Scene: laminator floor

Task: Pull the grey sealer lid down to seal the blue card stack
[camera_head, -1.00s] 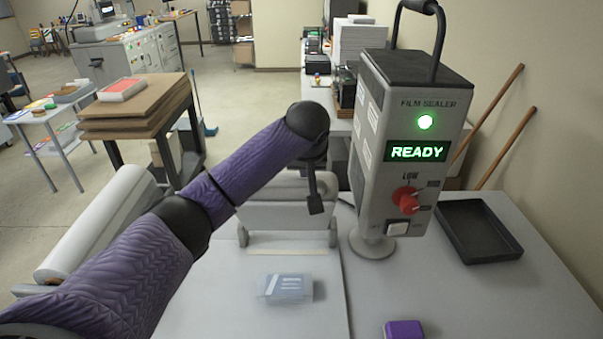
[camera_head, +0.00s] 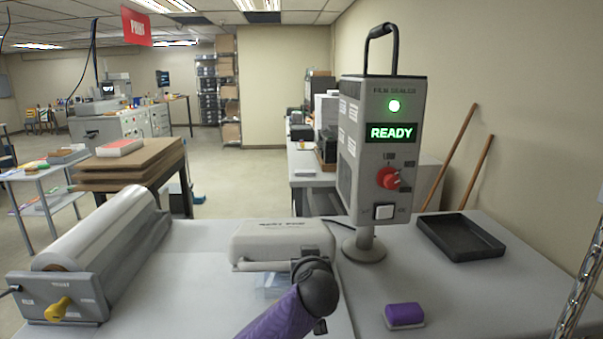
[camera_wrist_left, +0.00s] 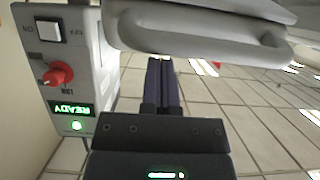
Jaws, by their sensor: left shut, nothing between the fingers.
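The grey sealer lid (camera_head: 282,238) stands at the middle of the table in the head view, above and partly in front of the blue card stack (camera_head: 268,286). I cannot tell its exact angle. The stack shows only in part, below the lid's front edge and beside my left arm. In the left wrist view the lid's pale rounded edge and handle (camera_wrist_left: 200,38) cross the top. My left gripper (camera_wrist_left: 160,65) is shut and empty, its dark fingertips just by that handle; contact is unclear. Its fingers are largely hidden by my wrist in the head view.
The film sealer unit (camera_head: 375,150), reading READY, stands right of the lid. A black tray (camera_head: 460,240) and a purple block (camera_head: 404,316) lie on the right table. A film roll (camera_head: 110,235) is at left. Bare table lies between roll and lid.

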